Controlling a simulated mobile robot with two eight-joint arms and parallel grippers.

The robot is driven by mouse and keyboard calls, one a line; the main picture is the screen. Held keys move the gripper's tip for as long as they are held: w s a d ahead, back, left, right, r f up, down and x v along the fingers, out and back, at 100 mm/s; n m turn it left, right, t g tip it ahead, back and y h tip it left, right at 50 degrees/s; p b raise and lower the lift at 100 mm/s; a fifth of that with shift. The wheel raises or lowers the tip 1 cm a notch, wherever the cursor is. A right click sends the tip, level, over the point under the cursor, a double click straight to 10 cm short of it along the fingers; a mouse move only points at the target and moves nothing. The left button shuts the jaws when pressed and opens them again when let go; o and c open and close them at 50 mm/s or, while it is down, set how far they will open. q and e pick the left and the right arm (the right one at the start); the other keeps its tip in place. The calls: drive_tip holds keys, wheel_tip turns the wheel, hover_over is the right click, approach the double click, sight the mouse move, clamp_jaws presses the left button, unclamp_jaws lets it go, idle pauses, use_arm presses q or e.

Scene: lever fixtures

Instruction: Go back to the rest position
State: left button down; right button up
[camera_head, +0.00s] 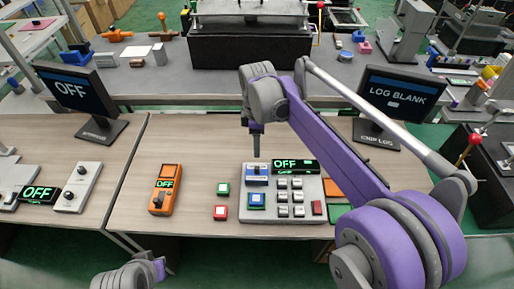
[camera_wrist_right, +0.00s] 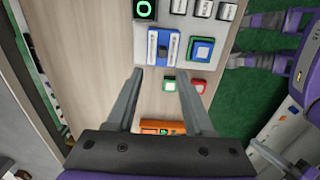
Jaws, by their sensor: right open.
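My right gripper (camera_head: 256,146) hangs above the grey control panel (camera_head: 284,212), over its blue lever block (camera_head: 257,176), seen from the head. In the right wrist view, my right gripper (camera_wrist_right: 160,85) has its two fingers spread apart with nothing between them. The blue lever block (camera_wrist_right: 163,46) shows just past the fingertips, apart from them. The panel's small display (camera_head: 292,166) reads OFF. My left gripper (camera_head: 158,268) shows only in part at the bottom edge of the head view, and its fingers cannot be made out.
An orange handheld box (camera_head: 165,190) and green and red buttons (camera_head: 221,212) sit left of the panel. Monitors reading OFF (camera_head: 72,92) and LOG BLANK (camera_head: 396,92) stand at the table's back.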

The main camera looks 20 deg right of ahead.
drive_tip(key=shift+s, duration=0.1)
idle(0.4)
drive_tip(key=s+d+f+m+t+p, duration=0.1)
drive_tip(key=s+d+f+m+t, duration=0.1)
drive_tip(key=s+m, duration=0.5)
drive_tip(key=s+d+f+m+t+p, duration=0.2)
drive_tip(key=s+m, duration=0.5)
drive_tip(key=s, duration=0.9)
drive_tip(key=shift+m+t, duration=0.4)
drive_tip(key=shift+t, duration=0.3)
drive_tip(key=shift+d, duration=0.15)
